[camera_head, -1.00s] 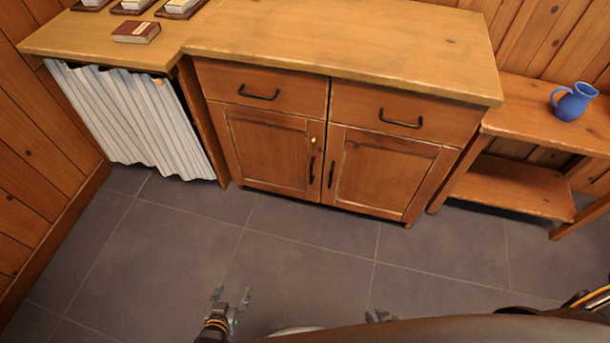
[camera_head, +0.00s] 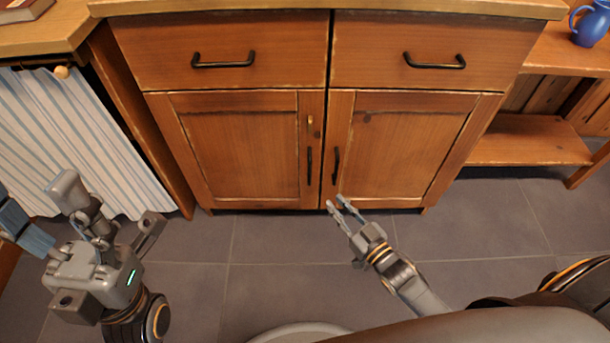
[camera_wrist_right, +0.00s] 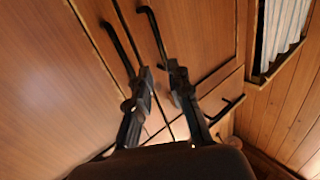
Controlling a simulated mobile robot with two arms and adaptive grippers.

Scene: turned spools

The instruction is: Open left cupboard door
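The left cupboard door (camera_head: 240,150) is shut, a brown wooden panel with a black upright handle (camera_head: 309,160) near its right edge. A small brass fitting (camera_head: 310,122) sits above that handle. My right gripper (camera_head: 336,202) is open and empty, low in front of the doors, with its fingertips below the handles in the picture. The right wrist view is turned over; there my right gripper (camera_wrist_right: 160,75) has its fingers apart, and the left door's handle (camera_wrist_right: 154,36) shows beyond them. My left gripper (camera_head: 100,260) is at the lower left, its fingers apart, holding nothing visible.
The right door (camera_head: 390,150) is shut, its handle (camera_head: 336,165) close beside the left door's. Two drawers with black handles (camera_head: 222,61) are above. A striped curtain (camera_head: 70,140) hangs left, near my left gripper. A low shelf (camera_head: 530,140) stands right. Tiled floor is clear.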

